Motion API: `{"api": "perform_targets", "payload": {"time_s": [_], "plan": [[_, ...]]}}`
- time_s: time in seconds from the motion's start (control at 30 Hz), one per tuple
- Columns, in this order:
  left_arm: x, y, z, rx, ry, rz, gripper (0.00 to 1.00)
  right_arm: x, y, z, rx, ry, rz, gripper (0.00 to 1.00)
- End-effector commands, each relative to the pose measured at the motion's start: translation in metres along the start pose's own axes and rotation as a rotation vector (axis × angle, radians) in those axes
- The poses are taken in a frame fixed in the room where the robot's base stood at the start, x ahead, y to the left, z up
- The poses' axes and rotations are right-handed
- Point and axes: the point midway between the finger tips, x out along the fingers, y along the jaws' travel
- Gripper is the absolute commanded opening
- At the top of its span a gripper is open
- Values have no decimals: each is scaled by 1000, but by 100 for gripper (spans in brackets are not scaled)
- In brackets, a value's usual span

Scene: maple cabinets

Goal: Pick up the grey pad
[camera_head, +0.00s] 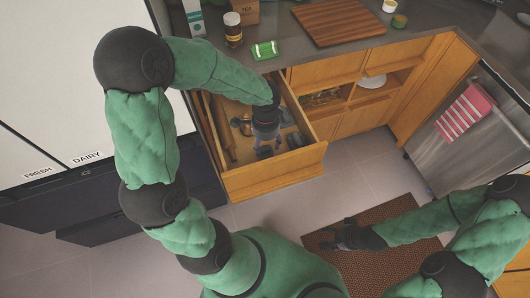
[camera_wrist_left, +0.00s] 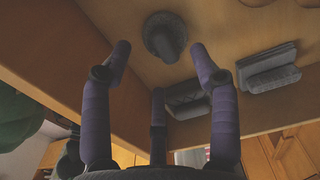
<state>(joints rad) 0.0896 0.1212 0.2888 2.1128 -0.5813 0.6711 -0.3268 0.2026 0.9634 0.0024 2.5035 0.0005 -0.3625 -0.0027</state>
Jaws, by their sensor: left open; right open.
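My left gripper (camera_head: 267,143) is open and reaches down into the pulled-out drawer (camera_head: 262,182). In the left wrist view, its three dark fingers (camera_wrist_left: 163,75) spread with nothing between them. A dark grey ribbed block (camera_wrist_left: 268,70), which looks like a pad, lies on the drawer floor to the right of the fingers, apart from them. A second dark grey block (camera_wrist_left: 187,98) is partly hidden behind a finger. A round dark piece with a raised grip (camera_wrist_left: 164,36) lies ahead of the fingertips. I cannot tell for certain which is the grey pad. My right gripper (camera_head: 329,236) is open and empty, low above the brown mat.
Long wooden pieces (camera_head: 222,128) lie along the drawer's left side. The counter above holds a cutting board (camera_head: 338,21), a jar (camera_head: 232,30) and a green-and-white packet (camera_head: 265,50). The brown mat (camera_head: 375,270) lies on the floor; a dishwasher (camera_head: 470,130) stands at right.

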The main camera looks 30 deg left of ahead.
Motion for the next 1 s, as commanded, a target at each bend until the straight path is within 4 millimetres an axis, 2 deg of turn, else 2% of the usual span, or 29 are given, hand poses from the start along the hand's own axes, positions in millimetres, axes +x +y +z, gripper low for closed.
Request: {"api": "perform_targets", "payload": {"time_s": [0.03,0.2,0.47,0.5,0.67,0.7,1.0], "plan": [[12,0,0,1,-2,2,61,8,3,0,0,0,0,54],[34,-1,0,-1,-2,2,61,19,7,-1,0,0,0,54],[35,-1,0,0,0,0,61,18,6,-1,0,0,0,54],[35,-1,0,0,0,0,55,18,6,-1,0,0,0,54],[35,-1,0,0,0,0,10,18,6,-1,0,0,0,54],[35,-1,0,0,0,0,5,18,6,-1,0,0,0,54],[34,-1,0,0,0,0,4,18,6,-1,0,0,0,54]]}}
